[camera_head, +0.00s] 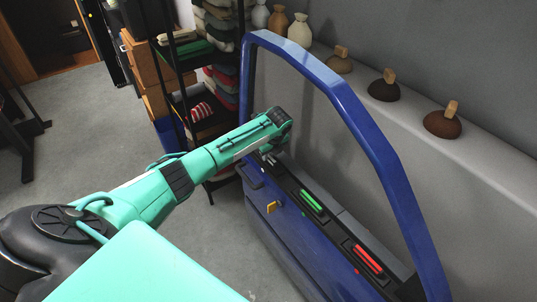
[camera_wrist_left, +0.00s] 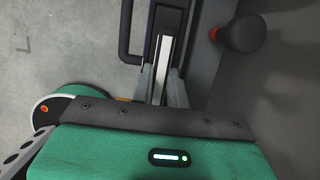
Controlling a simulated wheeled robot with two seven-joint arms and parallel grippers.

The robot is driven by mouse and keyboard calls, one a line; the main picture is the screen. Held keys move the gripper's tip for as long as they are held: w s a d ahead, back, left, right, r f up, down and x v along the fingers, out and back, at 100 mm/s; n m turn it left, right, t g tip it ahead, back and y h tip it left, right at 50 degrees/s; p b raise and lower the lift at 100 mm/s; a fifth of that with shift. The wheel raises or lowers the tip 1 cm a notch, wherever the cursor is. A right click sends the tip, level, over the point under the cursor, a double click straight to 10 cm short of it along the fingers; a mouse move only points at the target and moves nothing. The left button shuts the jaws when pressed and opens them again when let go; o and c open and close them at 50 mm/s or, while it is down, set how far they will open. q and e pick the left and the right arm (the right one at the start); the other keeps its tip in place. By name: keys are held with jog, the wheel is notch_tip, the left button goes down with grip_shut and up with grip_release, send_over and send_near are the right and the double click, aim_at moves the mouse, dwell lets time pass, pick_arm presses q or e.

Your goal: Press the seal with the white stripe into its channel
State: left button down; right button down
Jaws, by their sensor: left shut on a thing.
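The blue car door (camera_head: 385,150) stands upright, with a dark sill (camera_head: 335,225) along its lower window edge. A green-striped seal (camera_head: 312,200) and a red-striped seal (camera_head: 367,259) lie along this sill. My left gripper (camera_head: 268,158) is at the far end of the sill. In the left wrist view its fingers (camera_wrist_left: 163,90) are shut on the seal with the white stripe (camera_wrist_left: 163,58), which runs lengthwise between dark edges. I cannot tell how deep the seal sits in its channel. In the head view that seal is hidden by the gripper. My right gripper is out of view.
A yellow tab (camera_head: 272,207) is on the door's near face. A shelf with folded cloths (camera_head: 218,38) stands behind the door's far end. Brown plungers (camera_head: 443,122) and vases (camera_head: 300,30) stand on a grey ledge beyond. The floor (camera_head: 75,115) at left is mostly clear.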

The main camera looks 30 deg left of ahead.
pick_arm(q)
jog(key=shift+f, duration=0.3)
jog(key=shift+f, duration=0.15)
